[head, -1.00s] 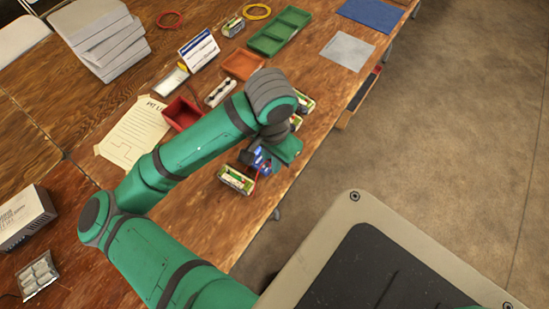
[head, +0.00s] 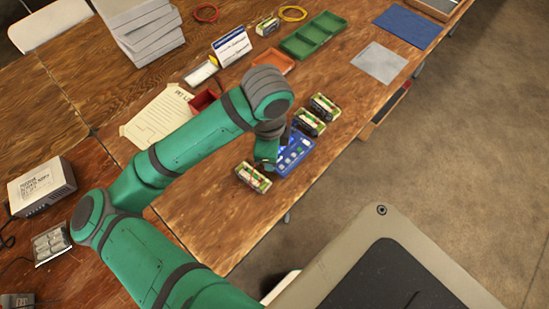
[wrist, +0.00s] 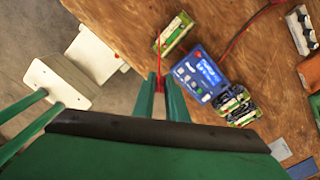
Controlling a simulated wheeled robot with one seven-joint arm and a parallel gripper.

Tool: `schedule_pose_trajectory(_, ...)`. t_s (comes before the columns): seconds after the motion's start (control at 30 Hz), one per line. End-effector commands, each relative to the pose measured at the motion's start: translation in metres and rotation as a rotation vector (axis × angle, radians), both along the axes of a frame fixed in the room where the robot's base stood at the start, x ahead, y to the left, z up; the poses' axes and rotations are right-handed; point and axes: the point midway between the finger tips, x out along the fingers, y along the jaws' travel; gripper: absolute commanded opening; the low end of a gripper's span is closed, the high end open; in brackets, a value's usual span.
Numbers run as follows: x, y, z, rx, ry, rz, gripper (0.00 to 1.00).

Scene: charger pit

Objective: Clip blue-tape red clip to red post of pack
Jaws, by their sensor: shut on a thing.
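My gripper (wrist: 161,88) is shut on a small red clip (wrist: 160,84) in the wrist view. A red lead runs from the clip up over the nearest pack (wrist: 175,32); I cannot make out blue tape on it. That pack also shows in the head view (head: 252,177), just in front of the blue charger (head: 296,153), whose screen side shows in the wrist view (wrist: 197,73). The clip looks apart from the pack, though height is hard to judge. The pack's red post is too small to tell. In the head view my arm mostly hides the gripper.
Two more packs (head: 310,122) (head: 324,107) stand just beyond the charger. A red bin (head: 203,101), an orange tray (head: 273,62) and a green tray (head: 313,36) lie farther back. The table's front edge is close to the nearest pack.

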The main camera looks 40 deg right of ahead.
Motion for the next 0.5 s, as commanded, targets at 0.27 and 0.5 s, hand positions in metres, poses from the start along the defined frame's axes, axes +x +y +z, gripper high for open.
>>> schedule_pose_trajectory(0.27,0.012,0.007,0.000,0.001,-0.001,-0.234,0.00)
schedule_pose_trajectory(0.5,0.025,0.016,0.000,0.001,0.000,-0.426,0.00)
